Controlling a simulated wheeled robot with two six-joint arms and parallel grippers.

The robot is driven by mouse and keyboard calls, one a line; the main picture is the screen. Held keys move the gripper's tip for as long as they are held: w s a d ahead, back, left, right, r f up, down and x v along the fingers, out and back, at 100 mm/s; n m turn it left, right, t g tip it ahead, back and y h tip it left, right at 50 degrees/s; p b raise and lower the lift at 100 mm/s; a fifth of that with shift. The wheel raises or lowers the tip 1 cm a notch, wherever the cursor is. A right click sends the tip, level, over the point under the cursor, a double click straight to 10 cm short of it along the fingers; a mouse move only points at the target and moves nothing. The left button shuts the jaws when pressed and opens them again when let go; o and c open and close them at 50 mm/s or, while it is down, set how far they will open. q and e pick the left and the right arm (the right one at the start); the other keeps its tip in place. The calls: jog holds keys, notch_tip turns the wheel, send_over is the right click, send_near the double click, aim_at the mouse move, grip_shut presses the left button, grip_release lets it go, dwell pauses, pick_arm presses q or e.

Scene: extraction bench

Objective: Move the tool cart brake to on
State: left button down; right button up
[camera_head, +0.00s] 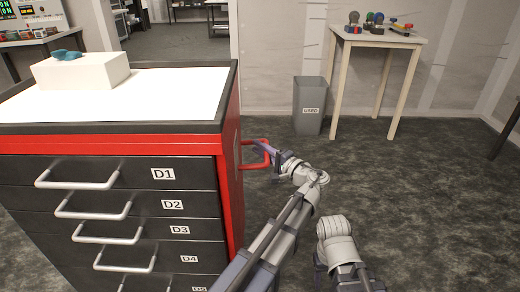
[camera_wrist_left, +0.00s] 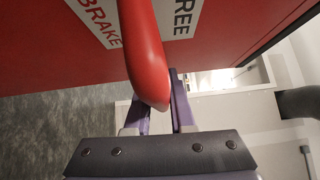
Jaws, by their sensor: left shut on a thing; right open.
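The tool cart (camera_head: 228,190) is red and black and stands at the left of the head view. A red handle (camera_head: 256,143) sticks out from its right side panel. My left gripper (camera_head: 272,157) is shut on this handle. In the left wrist view the red handle (camera_wrist_left: 146,50) runs down between the purple fingers of my left gripper (camera_wrist_left: 160,112). White labels reading BRAKE (camera_wrist_left: 103,25) and FREE (camera_wrist_left: 184,18) are on the red panel beside it. The handle's exact setting cannot be told. My right arm shows at the bottom of the head view, but its fingers do not.
The cart front has several drawers with pale handles. A white box (camera_head: 80,72) with a blue item (camera_head: 65,54) stands on the cart top. A grey bin (camera_head: 308,105) and a small table (camera_head: 378,38) with small objects stand by the wall. The floor right of the cart is clear.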

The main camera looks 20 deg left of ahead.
pick_arm(q)
jog(key=f+m+t+y+b, duration=0.1)
jog(key=m+b, duration=0.1)
jog(key=b, duration=0.3)
jog(key=f+m+t+y+b, duration=0.1)
jog(key=f+m+b, duration=0.1)
jog(key=b, duration=0.3)
jog(key=shift+s+a+f+t, duration=0.1)
jog(key=shift+a+f+t, duration=0.1)
jog(key=shift+f+t, duration=0.1)
pick_arm(e)
notch_tip(320, 180, down, 10)
jog(key=shift+f, duration=0.15)
pick_arm(q)
jog(key=c, duration=0.8)
grip_release()
jog(key=shift+o, duration=0.2)
jog(key=shift+f, duration=0.1)
